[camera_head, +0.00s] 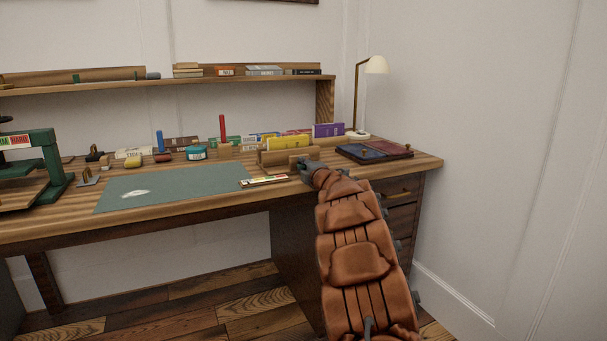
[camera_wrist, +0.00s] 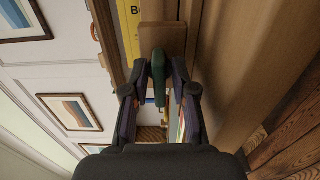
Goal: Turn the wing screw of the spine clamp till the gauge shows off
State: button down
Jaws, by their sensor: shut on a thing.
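The spine clamp (camera_head: 272,158) is a wooden block fixture near the desk's front edge, with a yellow book (camera_head: 288,142) standing in it. Its wooden part (camera_wrist: 162,38) also shows in the wrist view, beside the yellow book. The wing screw (camera_wrist: 158,78) is a dark green tab in front of that wood. My gripper (camera_wrist: 160,82) is shut on the wing screw, one finger on each side. In the head view my gripper (camera_head: 306,167) hides the screw. The gauge (camera_head: 264,181) is a coloured strip at the clamp's front left; its reading is too small to tell.
A green press (camera_head: 45,160) stands at the far left. A green mat (camera_head: 170,188) lies left of the clamp. A dark tray (camera_head: 374,151) is at the right, a lamp (camera_head: 376,66) behind it. Small tools and books line the back.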

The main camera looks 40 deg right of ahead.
jog(key=shift+f+n+b, duration=0.2)
jog(key=shift+n+b, duration=1.05)
jog(key=shift+n, duration=0.65)
jog(key=c, duration=1.2)
grip_release()
jog(key=shift+r, duration=0.1)
jog(key=shift+v, duration=6)
jog(key=shift+w, duration=0.1)
